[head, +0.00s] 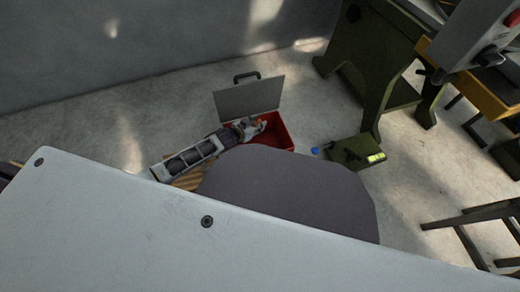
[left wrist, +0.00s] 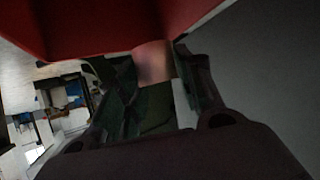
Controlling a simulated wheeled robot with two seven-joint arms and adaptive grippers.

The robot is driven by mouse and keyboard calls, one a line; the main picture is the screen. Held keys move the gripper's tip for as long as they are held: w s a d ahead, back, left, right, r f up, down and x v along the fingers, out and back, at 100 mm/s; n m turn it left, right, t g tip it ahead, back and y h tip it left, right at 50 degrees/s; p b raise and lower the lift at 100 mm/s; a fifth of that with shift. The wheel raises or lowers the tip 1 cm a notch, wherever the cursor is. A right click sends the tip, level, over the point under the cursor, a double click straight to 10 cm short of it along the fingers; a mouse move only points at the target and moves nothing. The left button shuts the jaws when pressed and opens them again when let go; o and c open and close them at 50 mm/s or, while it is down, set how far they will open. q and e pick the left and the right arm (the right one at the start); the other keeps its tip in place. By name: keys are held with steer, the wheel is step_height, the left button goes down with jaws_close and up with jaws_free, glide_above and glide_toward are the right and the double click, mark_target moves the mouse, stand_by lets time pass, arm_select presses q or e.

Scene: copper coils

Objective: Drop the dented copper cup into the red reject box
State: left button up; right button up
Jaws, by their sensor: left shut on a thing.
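The red reject box (head: 285,134) stands on the floor with its grey lid (head: 247,98) open at the back. My left gripper (head: 257,127) is over the box opening, close to its left side. A small copper-coloured piece, the copper cup, shows at its fingertips. In the left wrist view the cup (left wrist: 152,62) sits between the fingers of the left gripper (left wrist: 146,68), which is shut on it. The red box (left wrist: 100,22) fills the top of that view. The dent cannot be made out. My right gripper is not in view.
An olive case (head: 352,150) with a yellow label lies right of the box, beside a small blue object (head: 315,150). A green machine stand (head: 370,60) is behind it. Wooden slats (head: 190,181) lie under my left arm. Stool legs (head: 470,215) stand at the right.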

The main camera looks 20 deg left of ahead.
arm_select(q)
steer(key=o, duration=1)
steer(key=shift+o, duration=0.2)
steer(key=shift+v, duration=1.2)
steer(key=v, duration=0.9)
steer(key=shift+s+r, duration=0.2)
steer(key=shift+a, duration=0.15)
steer(key=shift+s, duration=0.1)
